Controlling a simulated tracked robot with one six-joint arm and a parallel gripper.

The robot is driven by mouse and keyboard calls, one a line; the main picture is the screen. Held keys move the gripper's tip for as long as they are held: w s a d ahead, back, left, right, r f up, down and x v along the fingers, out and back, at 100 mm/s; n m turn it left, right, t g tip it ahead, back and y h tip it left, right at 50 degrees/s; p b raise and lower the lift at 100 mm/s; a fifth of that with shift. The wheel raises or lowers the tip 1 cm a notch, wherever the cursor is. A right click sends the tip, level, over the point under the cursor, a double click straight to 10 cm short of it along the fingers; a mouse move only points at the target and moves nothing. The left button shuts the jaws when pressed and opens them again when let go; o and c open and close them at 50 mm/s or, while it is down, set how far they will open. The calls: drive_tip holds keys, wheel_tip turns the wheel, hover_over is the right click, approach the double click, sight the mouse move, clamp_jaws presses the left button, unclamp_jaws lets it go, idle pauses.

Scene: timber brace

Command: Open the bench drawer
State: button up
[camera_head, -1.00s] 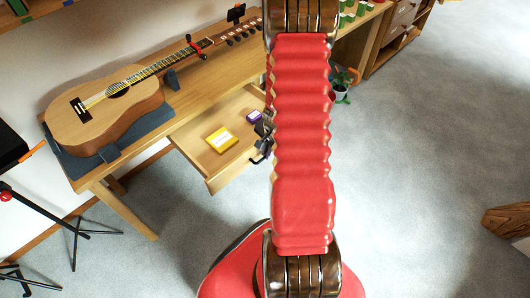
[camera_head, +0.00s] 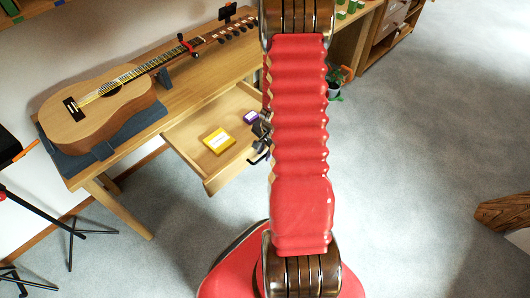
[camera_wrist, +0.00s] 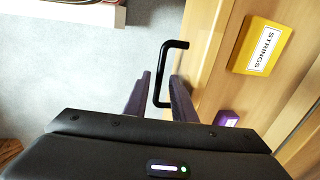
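The bench drawer (camera_head: 208,168) stands pulled out from under the wooden bench (camera_head: 190,95) in the head view. A yellow box (camera_head: 218,141) and a small purple box (camera_head: 250,117) lie inside it. In the wrist view the yellow box (camera_wrist: 262,46) reads "STRINGS". The black bar handle (camera_wrist: 164,62) sticks out from the drawer front (camera_wrist: 201,50). My gripper (camera_wrist: 162,95) has its two fingers apart, one on each side of the handle's bar, with gaps visible. In the head view my red arm hides the drawer's right part and most of the gripper.
A guitar (camera_head: 98,108) lies on a dark mat on the bench. A black tripod stand (camera_head: 70,230) is on the left. The grey floor (camera_head: 430,150) on the right is mostly clear, with a wooden piece (camera_head: 503,213) at the edge.

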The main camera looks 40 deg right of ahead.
drive_tip(key=shift+o, duration=0.4)
wheel_tip(320, 180, up, 14)
drive_tip(key=s, duration=0.2)
drive_tip(key=shift+s+f, duration=0.25)
idle(0.5)
idle(0.5)
drive_tip(key=s+a+r+n+t, duration=0.1)
drive_tip(key=s+a+r+n, duration=0.2)
drive_tip(key=a+r+n, duration=0.5)
drive_tip(key=s+a+r+n+t, duration=0.2)
drive_tip(key=a+r+n, duration=0.7)
drive_tip(key=a+r, duration=0.9)
drive_tip(key=shift+s+a+r+n, duration=0.25)
drive_tip(key=shift+s+a+n, duration=0.05)
drive_tip(key=shift+s+a, duration=0.9)
drive_tip(key=shift+d, duration=0.1)
